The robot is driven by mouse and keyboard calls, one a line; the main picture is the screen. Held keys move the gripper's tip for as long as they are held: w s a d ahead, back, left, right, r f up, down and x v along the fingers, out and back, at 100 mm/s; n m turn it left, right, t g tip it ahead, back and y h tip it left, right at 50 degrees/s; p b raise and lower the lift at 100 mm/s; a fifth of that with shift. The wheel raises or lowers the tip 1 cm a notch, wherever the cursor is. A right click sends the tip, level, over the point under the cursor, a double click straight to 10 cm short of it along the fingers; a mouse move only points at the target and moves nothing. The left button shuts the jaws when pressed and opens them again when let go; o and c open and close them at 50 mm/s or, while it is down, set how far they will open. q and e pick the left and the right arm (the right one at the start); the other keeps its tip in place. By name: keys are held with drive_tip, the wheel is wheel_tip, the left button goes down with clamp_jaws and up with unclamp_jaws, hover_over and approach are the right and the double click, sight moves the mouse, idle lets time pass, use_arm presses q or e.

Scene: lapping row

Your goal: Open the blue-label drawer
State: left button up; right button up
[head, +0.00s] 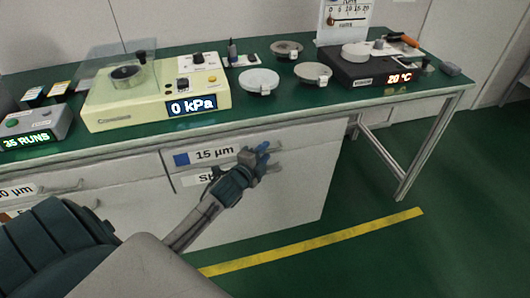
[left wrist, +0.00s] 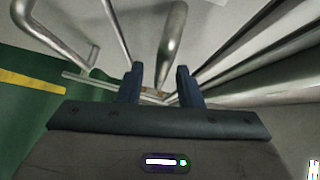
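The blue-label drawer (head: 312,134) is in the cabinet under the bench, with a blue square (head: 181,159) and a "15 µm" card on its front. It looks shut. My left gripper (head: 262,156) is at the right part of this drawer front, by its handle, and hides part of it. In the left wrist view the two fingers (left wrist: 158,84) stand apart with a gap between them. A metal bar (left wrist: 172,38) lies ahead, in line with that gap. I cannot tell if the fingers touch it. My right gripper is not in view.
Another labelled drawer is below, its card (head: 200,179) partly hidden by my arm. A further drawer with a handle (head: 62,187) is at left. The green bench (head: 290,110) carries a cream lapping machine (head: 155,98) and a dark hotplate (head: 370,75). Floor with a yellow line (head: 320,241) is clear.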

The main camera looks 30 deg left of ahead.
use_arm(q)
drive_tip(key=shift+w, duration=0.55)
clamp_jaws()
